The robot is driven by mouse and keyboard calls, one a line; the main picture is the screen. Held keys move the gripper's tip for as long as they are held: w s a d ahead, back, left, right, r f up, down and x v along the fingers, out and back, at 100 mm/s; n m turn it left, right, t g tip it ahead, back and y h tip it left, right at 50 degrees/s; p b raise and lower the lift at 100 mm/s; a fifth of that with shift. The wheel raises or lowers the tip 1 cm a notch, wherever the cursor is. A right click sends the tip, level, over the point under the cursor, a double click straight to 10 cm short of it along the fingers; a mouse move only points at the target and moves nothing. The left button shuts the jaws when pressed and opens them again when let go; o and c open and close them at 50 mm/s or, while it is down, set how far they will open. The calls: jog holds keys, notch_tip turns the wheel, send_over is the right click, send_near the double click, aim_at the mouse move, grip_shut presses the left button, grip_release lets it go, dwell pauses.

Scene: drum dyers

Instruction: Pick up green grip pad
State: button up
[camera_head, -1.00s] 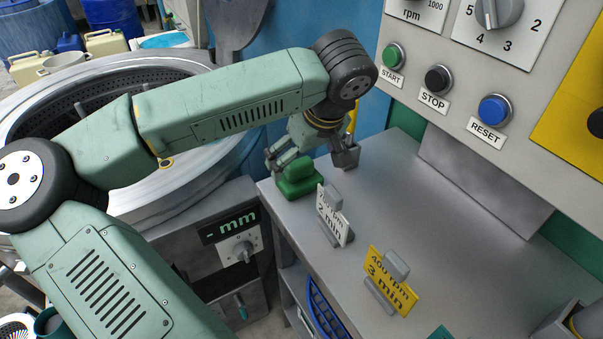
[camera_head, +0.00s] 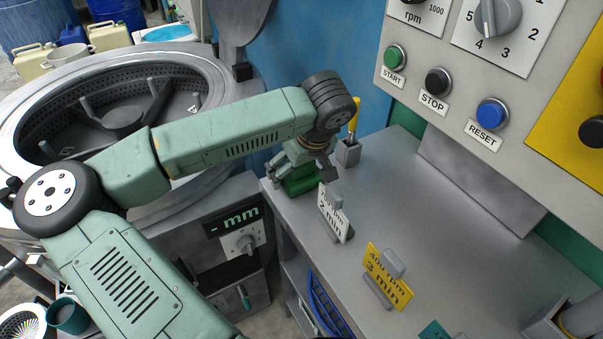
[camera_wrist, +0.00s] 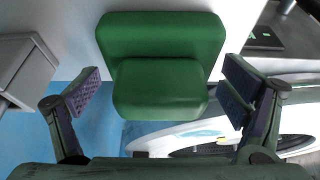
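The green grip pad (camera_head: 301,181) sits at the far left corner of the grey bench top. In the wrist view the green grip pad (camera_wrist: 160,62) fills the upper middle, a wide block with a raised grip part towards me. My gripper (camera_head: 304,164) is over it in the head view and partly hides it. In the wrist view my gripper (camera_wrist: 160,92) is open, with one finger on each side of the raised part and a visible gap on both sides.
A grey holder (camera_head: 347,152) with a yellow-handled tool stands just right of my gripper. A white sign (camera_head: 336,213) and a yellow sign (camera_head: 387,279) stand nearer on the bench (camera_head: 440,240). The control panel rises behind. The drum (camera_head: 35,110) is left.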

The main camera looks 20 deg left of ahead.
jog(key=c, duration=1)
jog(key=shift+o, duration=0.2)
jog(key=shift+r, duration=0.1)
jog(key=shift+r+b, duration=0.45)
jog(key=shift+r, duration=0.1)
notch_tip(320, 180, up, 2)
jog(key=shift+s+a+r+b, duration=0.1)
jog(key=shift+s+b, duration=0.05)
jog(key=shift+b, duration=0.5)
jog(key=s+r+b, duration=0.1)
jog(key=s+b, duration=0.3)
jog(key=s, duration=1.1)
jog(key=shift+s+r, duration=0.3)
jog(key=shift+s, duration=0.05)
jog(key=shift+a, duration=0.1)
